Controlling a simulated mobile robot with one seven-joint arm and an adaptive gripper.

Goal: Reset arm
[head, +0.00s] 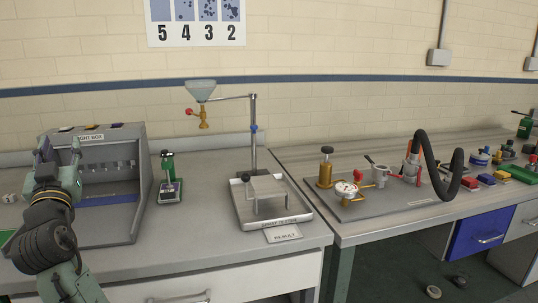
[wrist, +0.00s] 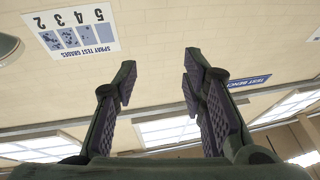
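My gripper (head: 59,149) is at the far left in the head view, raised in front of the grey light box (head: 140,175) with its fingers pointing up. In the wrist view my gripper (wrist: 158,82) has its two fingers spread wide apart with nothing between them. The wrist camera looks up at the wall and ceiling. The arm hides the left part of the light box.
A spray tester stands in a metal tray (head: 305,222), with a glass funnel (head: 201,90) on its stand. The right bench holds a brass-fitted rig with a black hose (head: 440,182). A blue drawer (head: 482,233) is below.

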